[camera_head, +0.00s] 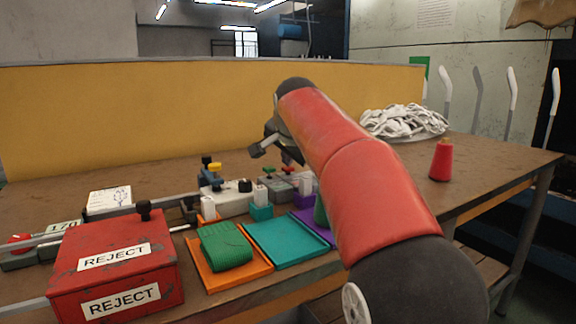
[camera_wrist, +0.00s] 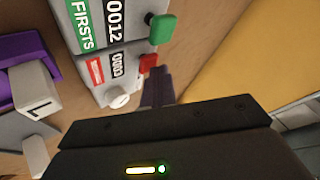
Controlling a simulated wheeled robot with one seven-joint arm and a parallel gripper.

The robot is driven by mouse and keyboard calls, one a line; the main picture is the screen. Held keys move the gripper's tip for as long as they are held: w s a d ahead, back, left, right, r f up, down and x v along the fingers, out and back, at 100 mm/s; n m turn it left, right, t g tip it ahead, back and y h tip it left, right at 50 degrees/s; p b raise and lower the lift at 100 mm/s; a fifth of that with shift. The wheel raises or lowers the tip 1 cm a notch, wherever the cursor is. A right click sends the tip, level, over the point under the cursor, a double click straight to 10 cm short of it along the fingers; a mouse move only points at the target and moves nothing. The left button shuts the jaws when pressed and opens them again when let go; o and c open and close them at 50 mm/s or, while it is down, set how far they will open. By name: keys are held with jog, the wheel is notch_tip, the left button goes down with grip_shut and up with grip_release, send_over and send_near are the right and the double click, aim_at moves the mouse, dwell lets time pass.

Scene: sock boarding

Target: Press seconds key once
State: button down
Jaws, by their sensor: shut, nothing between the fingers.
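The grey counter box (camera_wrist: 95,45) fills the upper left of the wrist view. Its green label reads FIRSTS, beside a 0012 display and a green key (camera_wrist: 161,28). Below it a small red label, too small to read, sits beside a display that looks like 0003 and a red key (camera_wrist: 149,62). My gripper (camera_wrist: 157,76) is shut and empty, its tips very close to the red key; I cannot tell whether they touch. In the head view the counter's red key (camera_head: 288,170) shows below my arm's end, and the fingertips are hard to make out.
A red REJECT box (camera_head: 115,262) stands front left. An orange tray (camera_head: 217,279) holds a folded green sock (camera_head: 226,246); a teal tray (camera_head: 285,240) is empty. A pile of white socks (camera_head: 403,120) and a red cone (camera_head: 441,160) are at right. A yellow panel (camera_head: 130,112) stands behind.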

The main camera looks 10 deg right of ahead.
aim_at(288, 169)
jog(key=shift+r+p, duration=1.05)
jog(key=shift+p, duration=0.05)
notch_tip(288, 169, up, 5)
jog(key=p, duration=0.4)
jog(key=shift+p, duration=0.4)
